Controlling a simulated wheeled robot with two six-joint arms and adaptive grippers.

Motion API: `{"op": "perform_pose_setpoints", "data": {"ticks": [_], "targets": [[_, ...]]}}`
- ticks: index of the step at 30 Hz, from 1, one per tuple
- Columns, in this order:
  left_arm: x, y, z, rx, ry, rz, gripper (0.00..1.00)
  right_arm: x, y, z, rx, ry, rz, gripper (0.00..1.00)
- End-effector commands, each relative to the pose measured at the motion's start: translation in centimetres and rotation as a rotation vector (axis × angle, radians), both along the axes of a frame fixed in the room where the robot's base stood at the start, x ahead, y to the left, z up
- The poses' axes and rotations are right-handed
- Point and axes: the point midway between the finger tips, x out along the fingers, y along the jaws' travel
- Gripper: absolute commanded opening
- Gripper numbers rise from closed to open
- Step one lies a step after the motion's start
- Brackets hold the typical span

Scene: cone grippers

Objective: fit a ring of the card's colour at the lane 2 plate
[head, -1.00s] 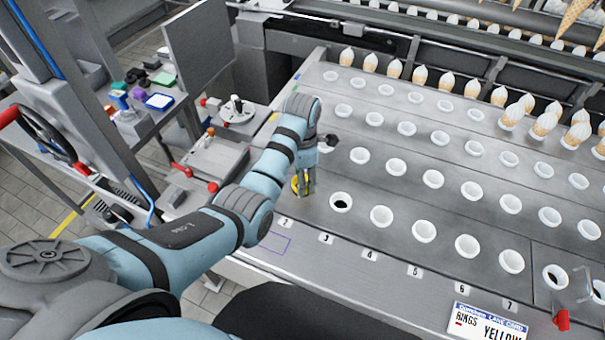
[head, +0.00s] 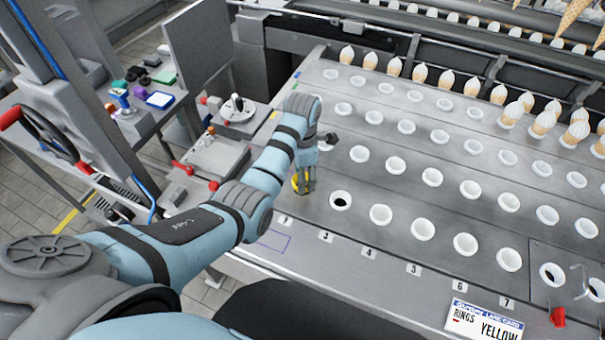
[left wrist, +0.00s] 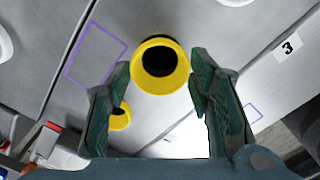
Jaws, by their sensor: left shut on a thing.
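The lane card (head: 485,321) at the lower right of the head view reads "RINGS YELLOW". The lane 2 number plate (head: 285,221) lies on the metal deck's front strip. My left gripper (head: 303,188) points down just behind that plate. In the left wrist view it (left wrist: 161,72) is shut on a yellow ring (left wrist: 160,84), held between its fingertips with a dark opening in the middle. A smaller-looking yellow ring (left wrist: 119,121) shows beyond the left finger, partly hidden. I cannot tell whether the held ring touches the deck. My right gripper is out of view.
White rings fill rows of deck holes, such as one near lane 4 (head: 381,215). A ringed dark hole (head: 340,201) is near plate 3 (head: 326,236). Cones (head: 578,132) stand at the back. A red part (head: 557,317) is at the right edge. A side bench (head: 150,118) stands left.

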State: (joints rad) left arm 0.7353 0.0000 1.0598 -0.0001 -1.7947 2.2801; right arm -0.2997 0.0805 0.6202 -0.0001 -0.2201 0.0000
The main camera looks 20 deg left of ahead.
Motion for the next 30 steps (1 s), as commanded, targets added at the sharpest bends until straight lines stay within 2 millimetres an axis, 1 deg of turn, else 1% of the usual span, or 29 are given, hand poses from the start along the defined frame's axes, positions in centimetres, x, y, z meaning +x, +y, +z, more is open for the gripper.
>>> {"op": "perform_pose_setpoints", "data": {"ticks": [13,30], "targets": [[0.0,0.0,-0.1,0.000,0.000,0.000,0.32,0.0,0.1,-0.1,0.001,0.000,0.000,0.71],[0.0,0.0,-1.6,0.000,0.000,0.000,0.32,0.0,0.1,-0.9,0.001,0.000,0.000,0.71]]}}
